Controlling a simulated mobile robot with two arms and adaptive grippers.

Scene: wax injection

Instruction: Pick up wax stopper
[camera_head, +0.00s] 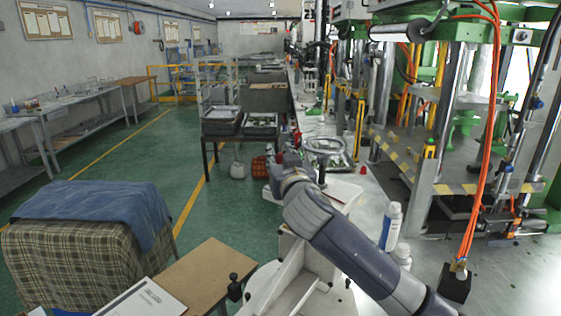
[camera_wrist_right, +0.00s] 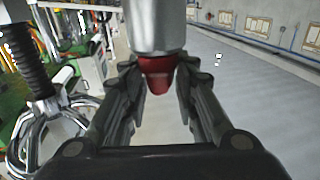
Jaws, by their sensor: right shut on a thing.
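The wax stopper looks to be the small red tapered piece (camera_wrist_right: 157,70) directly under a silver metal cylinder (camera_wrist_right: 155,25) in the right wrist view. My right gripper (camera_wrist_right: 158,84) is shut on the red piece, with one dark finger on each side of it. In the head view my right gripper (camera_head: 279,170) is small and partly hidden behind its own wrist, and the red piece cannot be made out there. My left gripper shows in neither view.
A metal handwheel (camera_head: 325,146) stands just right of my right gripper; its chrome rim and black handle (camera_wrist_right: 29,65) show in the wrist view. White bottles (camera_head: 392,226) stand by my right forearm. Tall press machines (camera_head: 440,120) fill the right. Green floor (camera_head: 110,160) is open at left.

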